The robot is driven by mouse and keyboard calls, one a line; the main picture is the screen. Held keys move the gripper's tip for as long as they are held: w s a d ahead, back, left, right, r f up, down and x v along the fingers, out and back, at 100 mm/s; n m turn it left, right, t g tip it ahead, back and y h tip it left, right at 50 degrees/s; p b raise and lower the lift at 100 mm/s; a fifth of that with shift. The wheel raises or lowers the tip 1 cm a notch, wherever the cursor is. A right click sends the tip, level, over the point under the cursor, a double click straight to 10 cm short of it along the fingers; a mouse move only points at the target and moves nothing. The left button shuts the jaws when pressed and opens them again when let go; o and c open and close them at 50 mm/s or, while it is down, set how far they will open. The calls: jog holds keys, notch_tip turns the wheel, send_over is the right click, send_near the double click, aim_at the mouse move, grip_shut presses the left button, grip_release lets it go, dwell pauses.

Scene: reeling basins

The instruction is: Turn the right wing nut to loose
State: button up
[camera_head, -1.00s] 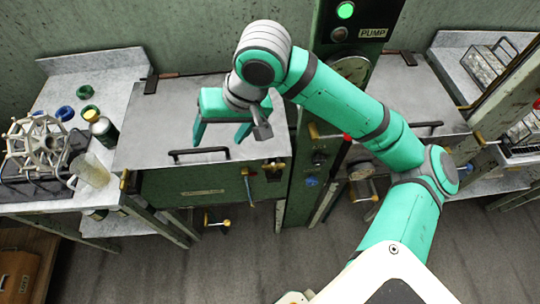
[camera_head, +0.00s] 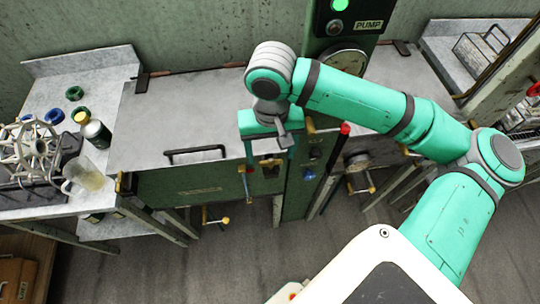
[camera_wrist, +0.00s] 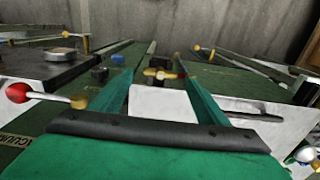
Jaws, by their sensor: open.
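A brass wing nut (camera_wrist: 160,73) shows in the wrist view ahead of my gripper, between the two green fingers. In the head view this wing nut (camera_head: 270,162) is at the right front of the left basin (camera_head: 190,187), partly hidden by my gripper. My gripper (camera_head: 270,157) is open and empty, its fingers reaching down on either side of the nut. I cannot tell whether they touch it. Another brass fitting (camera_head: 122,183) is at the basin's left front corner.
A green column (camera_head: 322,110) with a PUMP label and gauge stands close to the right. A red-tipped lever (camera_head: 345,130) sticks out there. In the wrist view a red-knobbed lever (camera_wrist: 17,92) is at the left. A lid handle (camera_head: 195,152) is left of my gripper.

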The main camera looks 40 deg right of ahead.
aim_at(271, 160)
jog(key=shift+f, duration=1.55)
jog(key=c, duration=1)
jog(key=shift+c, duration=0.2)
